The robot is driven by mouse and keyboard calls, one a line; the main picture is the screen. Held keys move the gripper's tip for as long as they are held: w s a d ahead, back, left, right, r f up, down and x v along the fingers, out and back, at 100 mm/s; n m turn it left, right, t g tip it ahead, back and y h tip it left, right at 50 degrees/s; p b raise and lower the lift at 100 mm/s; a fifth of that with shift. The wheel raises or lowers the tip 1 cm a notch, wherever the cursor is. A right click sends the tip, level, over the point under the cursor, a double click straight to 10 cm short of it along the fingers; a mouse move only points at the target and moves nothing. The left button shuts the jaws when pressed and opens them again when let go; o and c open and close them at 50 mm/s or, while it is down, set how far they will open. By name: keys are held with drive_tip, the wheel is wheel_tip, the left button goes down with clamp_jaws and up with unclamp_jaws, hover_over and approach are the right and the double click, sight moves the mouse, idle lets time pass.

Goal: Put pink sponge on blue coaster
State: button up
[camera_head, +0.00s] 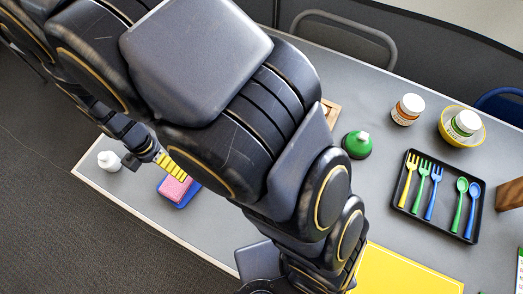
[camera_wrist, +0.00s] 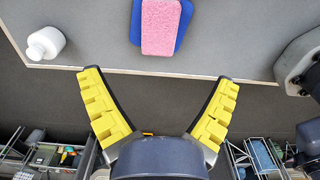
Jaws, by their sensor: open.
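The pink sponge (camera_wrist: 160,27) lies on the blue coaster (camera_wrist: 137,23) in the wrist view, with blue showing on both sides of it. In the head view the pink sponge (camera_head: 174,188) also rests on the blue coaster (camera_head: 186,201) near the table's front edge, partly behind my arm. My gripper (camera_wrist: 158,101) is open and empty, its yellow fingers spread apart. In the wrist view it is apart from the sponge, over the table's edge and the floor side. In the head view my gripper (camera_head: 168,164) is mostly hidden, with one yellow finger showing close to the sponge.
A white bottle (camera_head: 109,161) stands left of the coaster. A yellow mat (camera_head: 400,275) lies at the front. My arm crosses above the table.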

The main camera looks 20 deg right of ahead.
drive_tip(key=s+d+r+m, duration=0.3)
drive_tip(key=d+r+m, duration=0.8)
drive_tip(key=d+m, duration=0.2)
drive_tip(key=s+d+r+m+g, duration=0.1)
drive_tip(key=s+d+r+m, duration=0.5)
drive_tip(key=m, duration=0.8)
drive_tip(key=s+d, duration=0.3)
drive_tip(key=s, duration=0.2)
drive_tip(key=shift+s+d+r+g, duration=0.2)
drive_tip(key=shift+s+g, duration=0.1)
drive_tip(key=shift+s, duration=0.1)
